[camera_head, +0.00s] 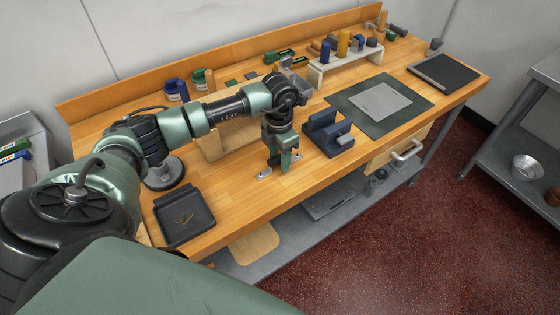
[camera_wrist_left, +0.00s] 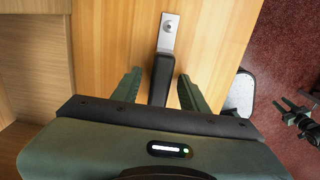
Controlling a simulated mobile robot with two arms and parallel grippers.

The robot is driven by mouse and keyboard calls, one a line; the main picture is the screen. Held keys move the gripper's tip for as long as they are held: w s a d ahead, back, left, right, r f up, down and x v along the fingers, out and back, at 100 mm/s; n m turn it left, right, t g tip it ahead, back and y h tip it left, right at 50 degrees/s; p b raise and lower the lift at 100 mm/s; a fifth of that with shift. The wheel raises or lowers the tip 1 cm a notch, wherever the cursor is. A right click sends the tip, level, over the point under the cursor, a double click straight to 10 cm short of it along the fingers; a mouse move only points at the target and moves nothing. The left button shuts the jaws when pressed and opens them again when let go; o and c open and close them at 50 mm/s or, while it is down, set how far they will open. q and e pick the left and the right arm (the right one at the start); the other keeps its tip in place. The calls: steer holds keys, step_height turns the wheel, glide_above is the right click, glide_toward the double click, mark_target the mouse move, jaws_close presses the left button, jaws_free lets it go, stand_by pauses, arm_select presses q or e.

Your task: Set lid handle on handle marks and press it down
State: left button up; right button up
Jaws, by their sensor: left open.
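The handle, a black bar with a light metal foot, shows in the left wrist view (camera_wrist_left: 161,72). One foot (camera_wrist_left: 168,33) has a screw in it and rests on the wooden bench top. In the head view, light metal feet (camera_head: 264,173) show on both sides of my left gripper (camera_head: 284,166), near the bench's front edge. My left gripper is open, with one finger on each side of the bar in the left wrist view (camera_wrist_left: 160,76); gaps show beside the bar. I cannot make out handle marks or tell which piece is the lid.
A light wooden box (camera_head: 212,146) stands behind and left of the gripper. A dark blue holder (camera_head: 328,135) stands close on the right. A black tray (camera_head: 184,215) lies at the front left. A green mat (camera_head: 410,113) with a grey sheet lies further right.

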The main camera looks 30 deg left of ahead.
mark_target(279, 157)
arm_select(q)
jaws_close()
steer(key=c, duration=0.9)
jaws_free()
steer(key=shift+r, duration=0.15)
jaws_close()
steer(key=shift+r+p, duration=0.55)
steer(key=shift+r, duration=0.2)
steer(key=shift+r, duration=0.25)
steer(key=shift+r+p, duration=1.25)
steer(key=shift+r, duration=0.6)
